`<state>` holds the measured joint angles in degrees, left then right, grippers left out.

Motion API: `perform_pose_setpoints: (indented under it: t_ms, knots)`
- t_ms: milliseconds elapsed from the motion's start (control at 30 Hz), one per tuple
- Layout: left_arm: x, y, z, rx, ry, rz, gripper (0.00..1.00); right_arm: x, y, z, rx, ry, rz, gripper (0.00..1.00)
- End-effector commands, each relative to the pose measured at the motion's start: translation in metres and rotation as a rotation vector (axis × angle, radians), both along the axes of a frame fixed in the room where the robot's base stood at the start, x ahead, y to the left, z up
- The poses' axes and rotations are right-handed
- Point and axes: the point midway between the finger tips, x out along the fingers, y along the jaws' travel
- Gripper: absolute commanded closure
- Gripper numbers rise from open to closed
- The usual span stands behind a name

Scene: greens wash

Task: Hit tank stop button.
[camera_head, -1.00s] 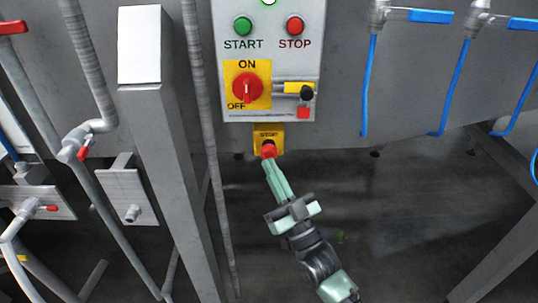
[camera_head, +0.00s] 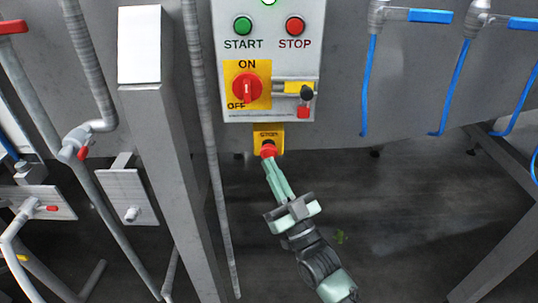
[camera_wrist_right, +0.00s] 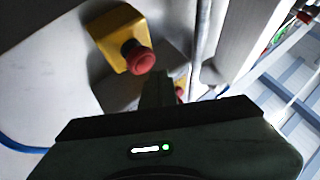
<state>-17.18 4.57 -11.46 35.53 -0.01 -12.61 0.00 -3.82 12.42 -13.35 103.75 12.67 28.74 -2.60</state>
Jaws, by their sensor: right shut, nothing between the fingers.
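The emergency-type stop button is a red mushroom cap (camera_head: 268,151) on a small yellow box (camera_head: 265,131) labelled STOP, below the grey control panel. The red cap (camera_wrist_right: 138,57) and yellow box (camera_wrist_right: 116,36) also show in the wrist view. A separate flat red STOP button (camera_head: 294,26) sits on the panel beside the green START button (camera_head: 243,26). My right gripper (camera_head: 271,166) is shut and empty, its tips just below the red cap. In the wrist view the dark fingers (camera_wrist_right: 157,88) lie below and right of the cap; contact is unclear. My left gripper is not in view.
The panel carries a red ON/OFF knob (camera_head: 247,87) on a yellow plate and a small black-knobbed lever (camera_head: 306,92). A grey post (camera_head: 165,150) and pipes stand left of it. Blue hoses (camera_head: 369,85) hang at right. The floor below is mostly open.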

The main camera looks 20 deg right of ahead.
Motion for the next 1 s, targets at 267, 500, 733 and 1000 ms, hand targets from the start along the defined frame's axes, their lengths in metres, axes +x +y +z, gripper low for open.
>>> perform_pose_setpoints:
  t_ms: [267,500,733,1000]
  knots:
    - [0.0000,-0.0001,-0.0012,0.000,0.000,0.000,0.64,0.0069,-0.0023,-0.0002,-0.001,0.001,-0.001,1.00]
    - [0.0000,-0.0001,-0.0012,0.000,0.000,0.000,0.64,0.0068,-0.0022,-0.0001,-0.001,0.001,-0.001,1.00]
    - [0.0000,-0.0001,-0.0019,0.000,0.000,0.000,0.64,0.0085,-0.0027,-0.0002,-0.001,0.000,-0.001,1.00]
    - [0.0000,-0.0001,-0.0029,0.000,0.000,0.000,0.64,0.0118,-0.0036,0.0002,0.000,0.000,0.000,1.00]
